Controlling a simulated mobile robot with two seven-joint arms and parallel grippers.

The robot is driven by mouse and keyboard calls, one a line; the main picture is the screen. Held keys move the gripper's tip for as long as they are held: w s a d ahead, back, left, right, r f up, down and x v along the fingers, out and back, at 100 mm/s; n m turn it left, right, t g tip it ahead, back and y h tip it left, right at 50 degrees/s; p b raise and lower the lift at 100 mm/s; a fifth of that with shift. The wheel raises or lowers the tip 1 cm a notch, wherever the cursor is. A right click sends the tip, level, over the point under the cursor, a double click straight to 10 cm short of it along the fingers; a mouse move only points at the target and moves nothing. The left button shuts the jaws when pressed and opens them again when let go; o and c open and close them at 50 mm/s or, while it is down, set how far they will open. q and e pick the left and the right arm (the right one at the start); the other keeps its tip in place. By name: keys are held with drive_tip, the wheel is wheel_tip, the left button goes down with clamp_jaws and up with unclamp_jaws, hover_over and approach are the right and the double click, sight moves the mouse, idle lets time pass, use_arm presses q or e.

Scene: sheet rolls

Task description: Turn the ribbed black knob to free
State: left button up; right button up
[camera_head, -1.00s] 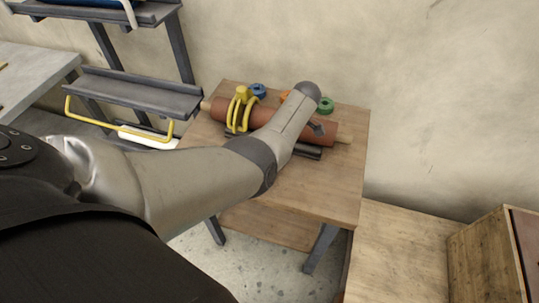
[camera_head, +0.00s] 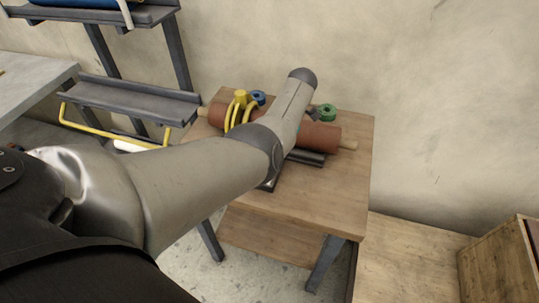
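The ribbed black knob cannot be made out; my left arm covers the middle of the small wooden table. A reddish-brown roll (camera_head: 318,136) with pale wooden ends lies across the table on a dark support (camera_head: 306,157). A yellow clamp-like piece (camera_head: 239,104) with curved bars sits around the roll's left part. My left arm comes in from the left and reaches over the roll. Its bent joint stands above the roll and hides the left gripper. A flat dark piece (camera_head: 272,186) shows below the arm. My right gripper is not in view.
A blue ring (camera_head: 258,97) and a green ring (camera_head: 327,112) stand behind the roll. The wooden tabletop (camera_head: 335,195) is clear at the front right. A dark shelf rack (camera_head: 135,100) stands at left, and a wooden box (camera_head: 497,268) at lower right.

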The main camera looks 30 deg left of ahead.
use_arm(q)
drive_tip(key=shift+s+f, duration=0.1)
drive_tip(key=o, duration=1.4)
drive_tip(key=shift+c, duration=0.2)
drive_tip(key=v, duration=1.5)
